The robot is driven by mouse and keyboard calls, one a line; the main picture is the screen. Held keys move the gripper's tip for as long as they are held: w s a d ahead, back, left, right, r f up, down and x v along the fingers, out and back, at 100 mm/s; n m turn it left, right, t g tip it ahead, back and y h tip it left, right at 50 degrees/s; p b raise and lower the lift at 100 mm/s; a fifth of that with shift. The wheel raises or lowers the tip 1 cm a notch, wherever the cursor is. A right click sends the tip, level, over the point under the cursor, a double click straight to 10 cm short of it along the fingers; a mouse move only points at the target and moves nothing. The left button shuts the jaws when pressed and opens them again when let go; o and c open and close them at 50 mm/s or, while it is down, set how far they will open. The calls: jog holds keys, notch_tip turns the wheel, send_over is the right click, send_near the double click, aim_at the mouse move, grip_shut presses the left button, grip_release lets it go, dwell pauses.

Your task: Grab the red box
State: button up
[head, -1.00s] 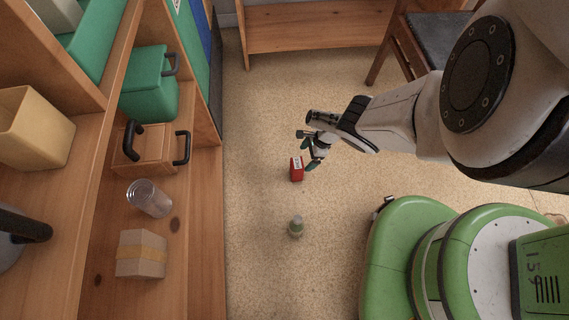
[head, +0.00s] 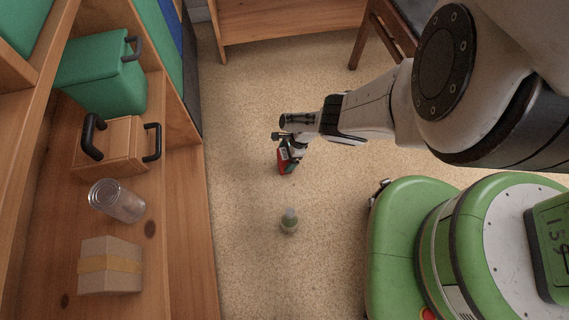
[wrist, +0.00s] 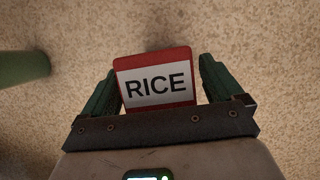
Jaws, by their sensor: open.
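The red box (head: 283,163) is on the speckled floor in the head view, with my gripper (head: 289,152) right over it and hiding part of it. In the wrist view the red box (wrist: 155,82) shows a white label reading RICE. It sits between the two green fingers of my gripper (wrist: 158,85), one on each side. The fingers are open, with a small gap at the right; at the left I cannot tell whether the finger touches the box.
A small green bottle (head: 289,220) stands on the floor nearby. At the left, a wooden shelf (head: 180,240) holds a metal can (head: 117,201), a cardboard box (head: 110,266), a wooden box (head: 108,148) and a green case (head: 105,75). Open floor surrounds the gripper.

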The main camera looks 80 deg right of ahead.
jog(key=shift+b+x, duration=0.4)
jog(key=shift+x, duration=0.45)
jog(key=shift+c, duration=0.2)
jog(key=c, duration=1.3)
jog(key=shift+r, duration=0.25)
